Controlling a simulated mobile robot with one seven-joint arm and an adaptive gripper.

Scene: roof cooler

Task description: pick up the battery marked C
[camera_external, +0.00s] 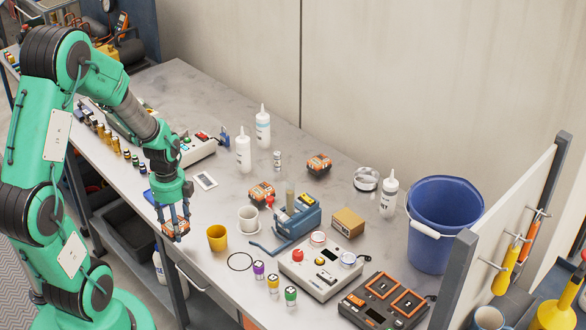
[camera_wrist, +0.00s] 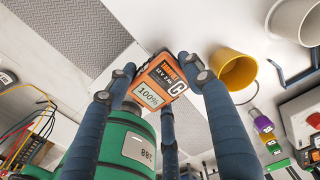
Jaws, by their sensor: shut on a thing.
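The battery marked C is an orange and black block with a grey label reading 100%; it shows large in the wrist view (camera_wrist: 160,84), tilted in the picture. My gripper (camera_wrist: 158,76) is shut on it, with blue-grey fingers around its sides. In the external view my gripper (camera_external: 174,216) points down by the table's front edge, with the battery (camera_external: 178,228) between its fingers. I cannot tell how far the battery is above the table.
A yellow cup (camera_external: 217,238) stands close to the right of my gripper, with a white cup (camera_external: 248,219) beyond it. A blue device (camera_external: 296,220), a grey control box (camera_external: 320,272) and a blue bucket (camera_external: 444,222) are further right. The table's front edge (camera_external: 190,284) is near.

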